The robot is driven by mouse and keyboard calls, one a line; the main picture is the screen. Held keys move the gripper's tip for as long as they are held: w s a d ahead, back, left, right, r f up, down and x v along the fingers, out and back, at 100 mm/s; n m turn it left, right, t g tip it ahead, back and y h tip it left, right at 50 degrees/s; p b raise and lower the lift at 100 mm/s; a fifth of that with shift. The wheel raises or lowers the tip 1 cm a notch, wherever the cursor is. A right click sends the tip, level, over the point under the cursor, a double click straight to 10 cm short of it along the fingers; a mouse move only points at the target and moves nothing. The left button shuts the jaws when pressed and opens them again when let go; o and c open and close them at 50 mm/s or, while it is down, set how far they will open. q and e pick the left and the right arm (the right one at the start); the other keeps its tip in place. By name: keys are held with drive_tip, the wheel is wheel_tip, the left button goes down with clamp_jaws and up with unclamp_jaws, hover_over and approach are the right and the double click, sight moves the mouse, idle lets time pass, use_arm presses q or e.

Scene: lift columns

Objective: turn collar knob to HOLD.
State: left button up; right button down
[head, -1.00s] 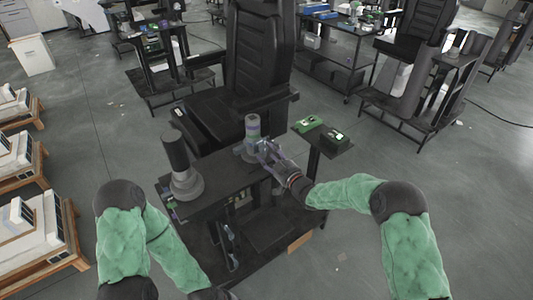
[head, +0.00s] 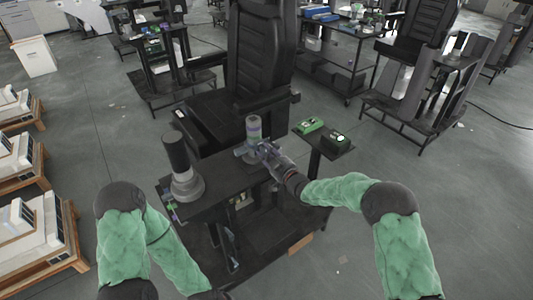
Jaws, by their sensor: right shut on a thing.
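Two lift columns stand on the dark bench. The left column (head: 176,152) is dark, on a grey round base (head: 187,187). The right column (head: 253,126) is shorter, with a pale top and a purple band. The collar knob (head: 243,150) sits low around the right column, partly hidden by my gripper. My right gripper (head: 260,150) comes in from the right and is shut on the collar knob. Its fingers and any HOLD marking are too small to read. My left arm hangs at the lower left, and its gripper is out of view.
The bench top (head: 222,188) is bare between the columns. A side shelf (head: 325,145) to the right holds a green item (head: 310,125) and a dark box (head: 335,141). A black chair (head: 258,60) stands right behind the bench.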

drive_tip(key=m, duration=0.3)
drive_tip(key=shift+m, duration=0.4)
drive_tip(key=m, duration=0.4)
drive_tip(key=shift+m, duration=0.3)
drive_tip(key=m+p, duration=0.1)
drive_tip(key=m, duration=0.3)
drive_tip(key=shift+r+g, duration=0.1)
drive_tip(key=shift+g, duration=0.2)
drive_tip(key=shift+m+p, duration=0.85)
drive_tip(key=shift+m, duration=1.75)
drive_tip(key=c, duration=0.9)
unclamp_jaws()
